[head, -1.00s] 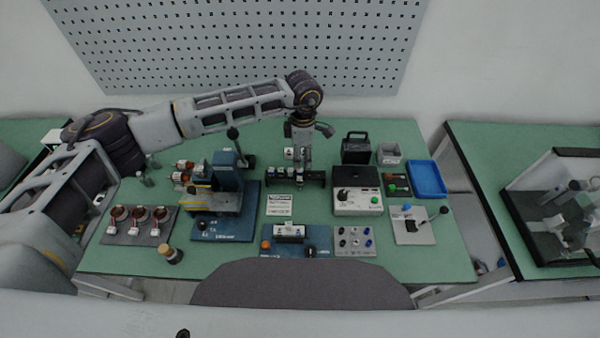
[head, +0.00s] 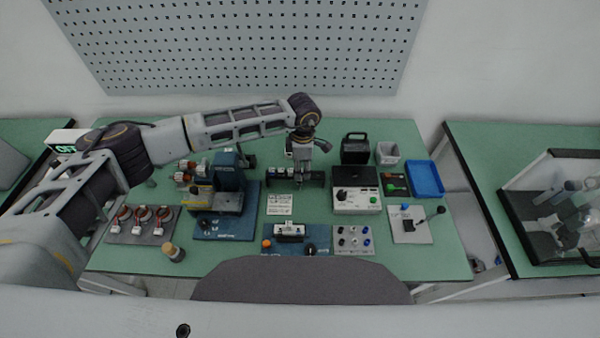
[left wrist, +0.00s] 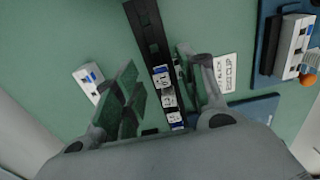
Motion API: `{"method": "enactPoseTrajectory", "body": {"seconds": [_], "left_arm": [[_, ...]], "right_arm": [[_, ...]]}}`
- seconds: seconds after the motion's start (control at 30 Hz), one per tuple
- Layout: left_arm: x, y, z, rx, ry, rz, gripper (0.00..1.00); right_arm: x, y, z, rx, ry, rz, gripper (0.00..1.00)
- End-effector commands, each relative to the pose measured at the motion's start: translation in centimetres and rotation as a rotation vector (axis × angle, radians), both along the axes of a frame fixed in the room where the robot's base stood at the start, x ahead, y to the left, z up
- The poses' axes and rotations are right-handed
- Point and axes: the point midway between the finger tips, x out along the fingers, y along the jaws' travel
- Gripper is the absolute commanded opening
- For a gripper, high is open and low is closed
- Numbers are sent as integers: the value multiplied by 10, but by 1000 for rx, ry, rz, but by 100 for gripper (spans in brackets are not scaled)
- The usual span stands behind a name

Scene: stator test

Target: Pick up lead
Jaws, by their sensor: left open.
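A black rack (head: 318,180) stands near the middle of the green table. It holds several leads (head: 281,173) with white-and-blue ends. In the left wrist view the rack (left wrist: 147,32) runs between my fingers, with the leads (left wrist: 162,87) in its nearer part. My left gripper (head: 304,163) points down over the rack's middle. Its two fingers stand apart on either side of the rack in the wrist view (left wrist: 158,65), with nothing seen clamped. The finger-to-lead gap is hard to judge. My right gripper is not in view.
A small white-and-blue piece (left wrist: 88,82) lies on the table beside the rack. A blue press-like fixture (head: 230,178) stands left. A black-handled box (head: 355,149), a meter box (head: 356,201) and a blue tray (head: 427,180) stand right. A labelled card (head: 279,205) lies in front.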

Motion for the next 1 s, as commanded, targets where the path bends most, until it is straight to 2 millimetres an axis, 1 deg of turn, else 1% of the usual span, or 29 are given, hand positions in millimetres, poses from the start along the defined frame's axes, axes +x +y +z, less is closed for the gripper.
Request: {"method": "enactPoseTrajectory", "body": {"seconds": [0.1, 0.4, 0.47, 0.5, 0.77, 0.87, 1.0], "left_arm": [[0, 0, 0, 0, 0, 0, 40], [0, 0, 0, 0, 0, 0, 2], [0, 0, 0, 0, 0, 0, 2], [0, 0, 0, 0, 0, 0, 0], [0, 0, 2, 0, 0, 0, 0], [0, 0, 5, 0, 0, 0, 0], [1, 0, 16, -1, -2, 1, 0]], "right_arm": [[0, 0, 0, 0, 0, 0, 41], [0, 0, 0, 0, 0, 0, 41], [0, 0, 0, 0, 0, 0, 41], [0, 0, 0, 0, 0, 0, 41], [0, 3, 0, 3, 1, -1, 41], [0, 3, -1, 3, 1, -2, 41], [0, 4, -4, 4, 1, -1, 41]]}}
